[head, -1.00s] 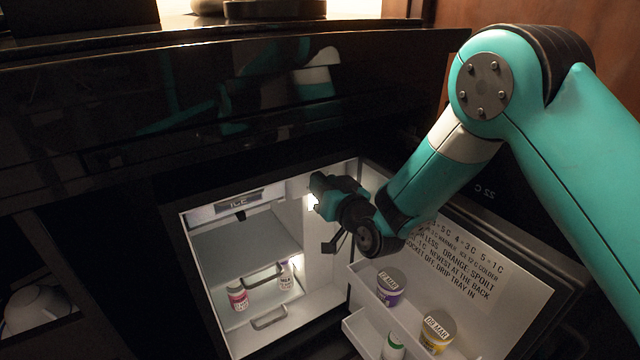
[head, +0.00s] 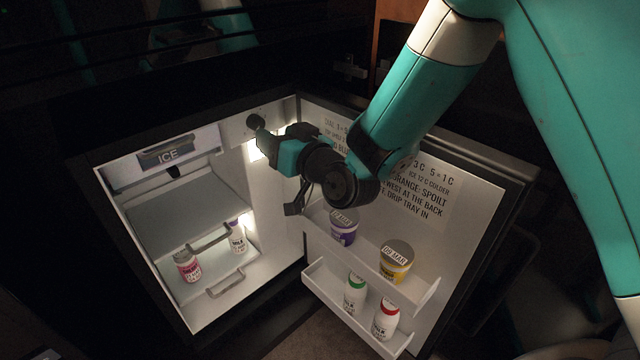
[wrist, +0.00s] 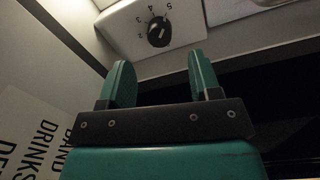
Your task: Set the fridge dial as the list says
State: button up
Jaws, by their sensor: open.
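The fridge dial (wrist: 158,32) is a round black knob on a pale panel with numbers up to 5 around its left and top side. It also shows in the head view (head: 254,121), high on the inner right wall. Its pointer mark is too small to read surely. My gripper (wrist: 162,78) is open and empty, its two teal fingers below the dial and apart from it. In the head view my gripper (head: 262,138) is close to the dial. A printed notice (head: 425,190) on the open door mentions dial settings and temperatures; my arm hides part of it.
The fridge door stands open to the right, with yellow (head: 396,262) and purple (head: 344,227) tubs on its upper shelf and two bottles (head: 355,293) below. An ICE compartment (head: 168,155) is at upper left. A pink-labelled jar (head: 187,266) and a white bottle (head: 238,238) stand inside.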

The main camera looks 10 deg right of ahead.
jog(key=b+v, duration=0.9)
jog(key=v, duration=0.3)
jog(key=shift+a, duration=0.1)
jog(key=s+d+r+n+g+h+p, duration=0.25)
jog(key=s+r+g+p, duration=0.35)
jog(key=s+g+p, duration=0.3)
jog(key=s+d+r+n+g+h+p, duration=0.1)
jog(key=s+d+r+g+h+p, duration=0.25)
jog(key=s+r+g+p, duration=0.5)
jog(key=s+r+t+p, duration=0.2)
jog(key=s+r+p, duration=0.1)
jog(key=r+p, duration=3.2)
jog(key=p, duration=0.2)
jog(key=shift+d+y+p, duration=0.3)
jog(key=shift+d+p, duration=0.05)
jog(key=shift+d, duration=0.05)
jog(key=shift+c, duration=0.3)
